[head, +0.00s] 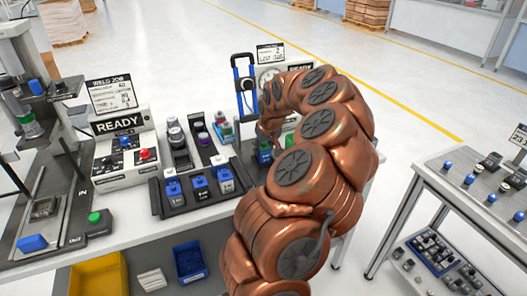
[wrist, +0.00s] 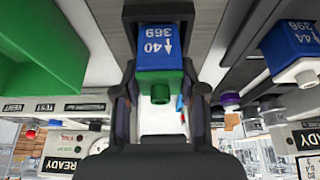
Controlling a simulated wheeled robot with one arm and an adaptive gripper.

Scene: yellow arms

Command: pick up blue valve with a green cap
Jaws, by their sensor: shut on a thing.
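The blue valve with a green cap (wrist: 163,48) is in the upper middle of the wrist view. Its blue face carries a white arrow and the numbers 40 and 369, and its green part points toward my gripper. My gripper (wrist: 162,98) is shut on it, with a dark finger on each side. In the head view my copper arm hides most of the gripper, and small green and blue parts (head: 264,156) show beside it. I cannot tell whether the valve is clear of its holder.
A blue valve with a white cap (wrist: 294,50) is close on the right in the wrist view, and a large green block (wrist: 40,45) on the left. The head view shows a rack of blue valves (head: 199,186), a READY box (head: 120,150) and a side table (head: 450,190).

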